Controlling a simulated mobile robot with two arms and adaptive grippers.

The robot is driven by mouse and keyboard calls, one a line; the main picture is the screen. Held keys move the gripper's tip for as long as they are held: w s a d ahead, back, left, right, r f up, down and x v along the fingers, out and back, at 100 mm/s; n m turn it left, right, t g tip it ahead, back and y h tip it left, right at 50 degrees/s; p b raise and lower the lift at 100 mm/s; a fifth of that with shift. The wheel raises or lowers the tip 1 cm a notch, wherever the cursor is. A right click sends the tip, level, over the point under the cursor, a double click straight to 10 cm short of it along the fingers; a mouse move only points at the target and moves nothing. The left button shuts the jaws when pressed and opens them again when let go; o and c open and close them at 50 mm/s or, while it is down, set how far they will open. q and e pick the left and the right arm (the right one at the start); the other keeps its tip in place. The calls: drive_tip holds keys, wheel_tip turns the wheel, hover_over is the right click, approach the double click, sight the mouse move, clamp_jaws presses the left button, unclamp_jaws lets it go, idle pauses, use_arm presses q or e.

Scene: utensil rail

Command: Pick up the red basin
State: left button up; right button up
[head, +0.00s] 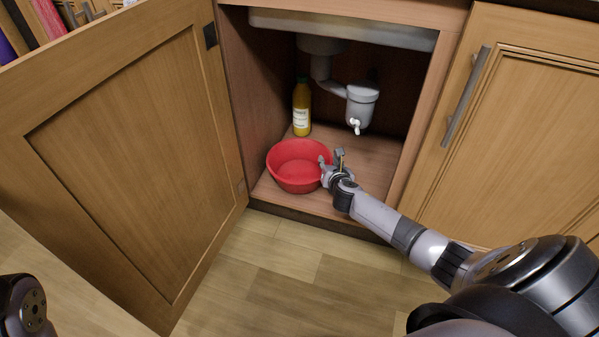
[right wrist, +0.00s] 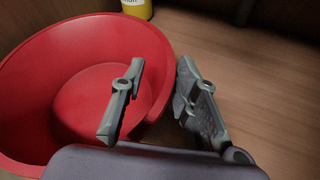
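The red basin (head: 296,165) stands on the floor of the open cabinet under the sink, near its front edge. My right gripper (head: 331,166) is at the basin's right rim. In the right wrist view the basin (right wrist: 60,85) fills the left side, and my right gripper (right wrist: 158,95) has one finger over the inside of the basin and the other outside its wall. The rim passes between the spread fingers, with a gap still visible. I cannot tell whether either finger touches it. My left gripper is out of view.
A yellow bottle (head: 301,108) stands behind the basin. A grey drain pipe and trap (head: 361,102) hang above, to the right. The open cabinet door (head: 120,150) is on the left; a closed door (head: 520,130) is on the right. Cabinet floor right of the basin is clear.

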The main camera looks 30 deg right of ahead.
drive_tip(key=shift+c, duration=0.6)
clamp_jaws()
